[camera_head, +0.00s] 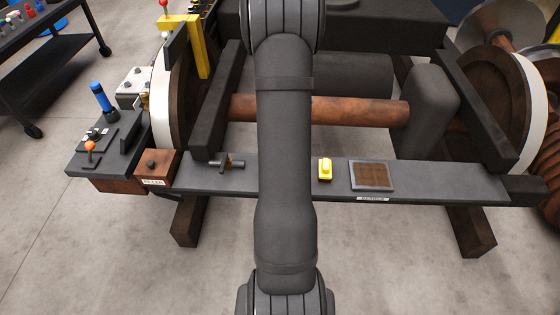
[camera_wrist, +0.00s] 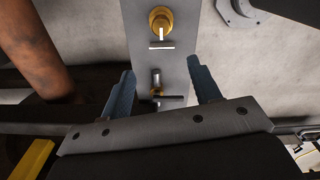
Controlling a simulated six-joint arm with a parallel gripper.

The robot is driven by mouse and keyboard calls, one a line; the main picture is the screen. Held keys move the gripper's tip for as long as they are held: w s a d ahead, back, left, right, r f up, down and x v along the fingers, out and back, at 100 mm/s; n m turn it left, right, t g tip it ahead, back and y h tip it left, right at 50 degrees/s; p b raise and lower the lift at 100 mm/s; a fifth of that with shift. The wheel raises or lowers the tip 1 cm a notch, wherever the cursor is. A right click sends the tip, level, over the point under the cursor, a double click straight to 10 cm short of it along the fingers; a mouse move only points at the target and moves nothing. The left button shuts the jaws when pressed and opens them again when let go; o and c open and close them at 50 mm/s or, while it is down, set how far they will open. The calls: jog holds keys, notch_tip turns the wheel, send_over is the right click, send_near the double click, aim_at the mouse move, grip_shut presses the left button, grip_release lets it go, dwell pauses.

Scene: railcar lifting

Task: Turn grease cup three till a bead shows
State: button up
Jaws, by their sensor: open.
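My gripper (camera_wrist: 160,70) shows in the wrist view, its two blue-grey fingers open and apart. A small fitting with a metal stem and a dark crossbar (camera_wrist: 175,98) appears between the fingers, with a bit of brass at its base. I cannot tell its depth relative to the fingertips. Beyond it, a round brass cup (camera_wrist: 160,18) sits on a grey strip (camera_wrist: 135,20), with a small white mark below it. No number is readable, so I cannot tell which cup is three. No bead is visible. In the head view my arm crosses the middle and my gripper is not visible.
In the head view a dark shelf (camera_head: 440,183) bears a dark T-shaped piece (camera_head: 230,164), a yellow block (camera_head: 325,170) and a brown pad (camera_head: 371,175). A rusty axle (camera_head: 360,111) runs behind between wheels. A control box with a joystick (camera_head: 90,148) is at left.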

jog(key=f, duration=1.7)
jog(key=shift+d, duration=0.35)
jog(key=shift+c, duration=0.5)
jog(key=c, duration=0.9)
